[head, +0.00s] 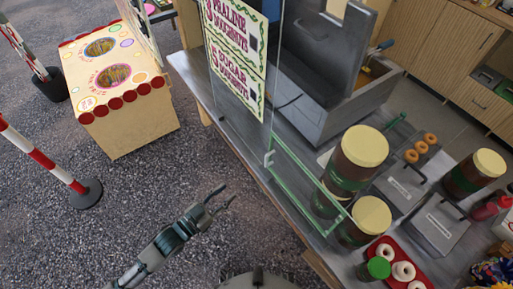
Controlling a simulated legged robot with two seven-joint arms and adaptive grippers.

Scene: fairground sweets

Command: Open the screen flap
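A clear glass screen (272,75) with paper price signs (235,45) stands along the counter's edge. Next to it, a clear panel with green edges, which looks like the screen flap (310,190), runs along the counter's front beside the large jars. A small metal fitting (268,158) sits where the screen and this panel meet. I cannot tell the panel's exact tilt. My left gripper (226,197) is over the gravel, left of the panel and apart from it. Its fingers are spread and nothing is between them. My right gripper is not in view.
The steel counter (292,128) holds brown jars with cream lids (364,146), doughnuts on a red tray (403,270), and a fryer (365,92). A sweets box (140,128) and a red-white post (40,158) stand left. Gravel between them and the counter is clear.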

